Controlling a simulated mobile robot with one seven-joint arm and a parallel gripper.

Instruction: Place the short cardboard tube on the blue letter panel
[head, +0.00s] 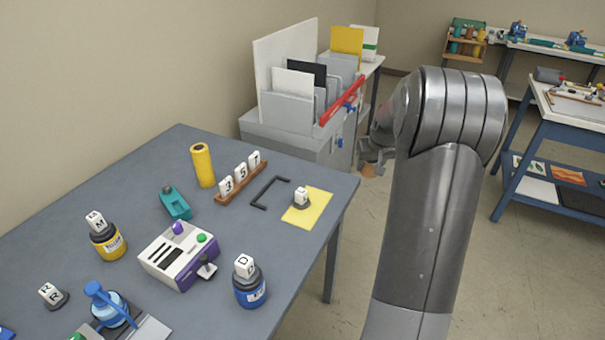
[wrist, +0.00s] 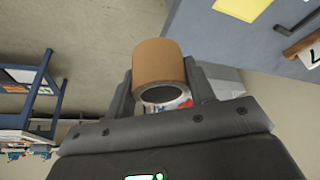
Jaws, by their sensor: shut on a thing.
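My gripper (wrist: 160,85) is shut on the short cardboard tube (wrist: 158,62), a plain brown roll with a dark hollow end facing the wrist camera. In the head view my gripper (head: 372,158) is partly hidden behind my arm, with the brown tube (head: 368,171) showing small below it. The tube is held in the air over the floor, off the right edge of the table. I cannot make out a blue letter panel for certain; only a blue sliver (head: 6,333) shows at the lower left edge of the head view.
The grey-blue table (head: 130,185) holds a yellow panel (head: 318,204) with a white-topped piece, a black bracket (head: 265,193), a number rack (head: 240,180), a yellow cylinder (head: 203,165), bottles and a purple-grey device (head: 178,258). A grey cabinet with file holders (head: 290,110) stands behind.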

